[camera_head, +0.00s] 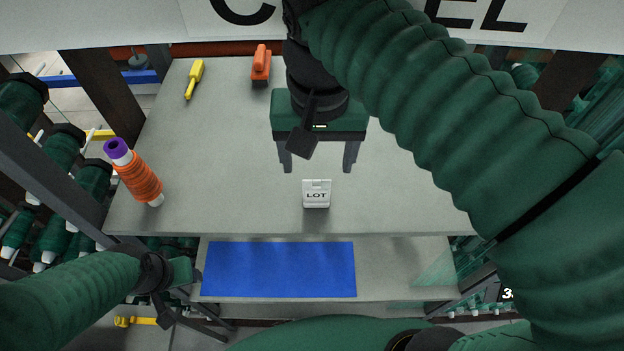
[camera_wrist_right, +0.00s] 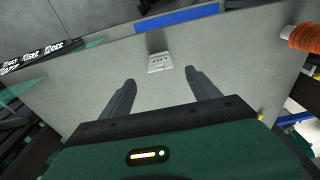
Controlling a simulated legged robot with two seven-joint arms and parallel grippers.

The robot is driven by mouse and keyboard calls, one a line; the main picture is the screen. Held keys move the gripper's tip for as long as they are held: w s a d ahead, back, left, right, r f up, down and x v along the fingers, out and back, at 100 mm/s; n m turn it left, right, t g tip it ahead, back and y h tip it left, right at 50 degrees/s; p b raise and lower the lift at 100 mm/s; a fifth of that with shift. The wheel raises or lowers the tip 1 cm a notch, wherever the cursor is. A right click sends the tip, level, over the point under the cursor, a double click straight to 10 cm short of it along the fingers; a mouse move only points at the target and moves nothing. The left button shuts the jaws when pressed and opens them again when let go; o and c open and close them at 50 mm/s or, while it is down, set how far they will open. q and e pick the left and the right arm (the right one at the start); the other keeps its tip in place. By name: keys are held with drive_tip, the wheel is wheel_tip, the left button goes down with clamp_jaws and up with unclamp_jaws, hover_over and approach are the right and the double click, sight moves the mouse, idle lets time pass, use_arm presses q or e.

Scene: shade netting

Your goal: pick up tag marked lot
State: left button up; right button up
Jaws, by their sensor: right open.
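A small white tag marked LOT (camera_head: 316,194) lies on the grey tabletop (camera_head: 235,150), near its front edge. My right gripper (camera_head: 319,168) is open and empty, just behind the tag, with its two fingers spread and pointing toward it. In the right wrist view the tag (camera_wrist_right: 158,62) sits beyond the fingertips, between their lines, and the open gripper (camera_wrist_right: 160,82) does not touch it. My left gripper (camera_head: 190,278) is at the lower left, in front of the table and away from the tag; its fingers are not clear.
An orange spool with a purple end (camera_head: 136,175) lies at the table's left edge. A yellow tool (camera_head: 195,78) and an orange tool (camera_head: 261,66) lie at the back. A blue mat (camera_head: 278,269) lies on a lower shelf in front. The tabletop around the tag is clear.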

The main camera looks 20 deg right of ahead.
approach(315, 199)
drive_tip(key=s, duration=0.1)
drive_tip(key=w+f, duration=0.1)
drive_tip(key=f, duration=0.1)
drive_tip(key=w+f+p, duration=0.1)
drive_tip(key=f, duration=0.1)
drive_tip(key=w+f+p, duration=0.1)
drive_tip(key=f, duration=0.1)
drive_tip(key=shift+d, duration=0.3)
wheel_tip(315, 199, down, 3)
drive_tip(key=shift+w+a+r+p, duration=0.1)
drive_tip(key=shift+a+r+p, duration=0.1)
drive_tip(key=shift+p, duration=0.35)
drive_tip(key=shift+d+f, duration=0.1)
drive_tip(key=shift+f, duration=0.15)
drive_tip(key=shift+s+d, duration=0.15)
drive_tip(key=shift+s, duration=0.25)
drive_tip(key=shift+w+d, duration=0.15)
drive_tip(key=c, duration=0.5)
drive_tip(key=shift+w+f, duration=0.1)
drive_tip(key=shift+w, duration=0.05)
drive_tip(key=c, duration=0.9)
use_arm(q)
drive_tip(key=v, duration=0.3)
drive_tip(key=shift+a+r, duration=0.1)
drive_tip(key=shift+r, duration=0.15)
use_arm(e)
drive_tip(key=shift+a, duration=0.25)
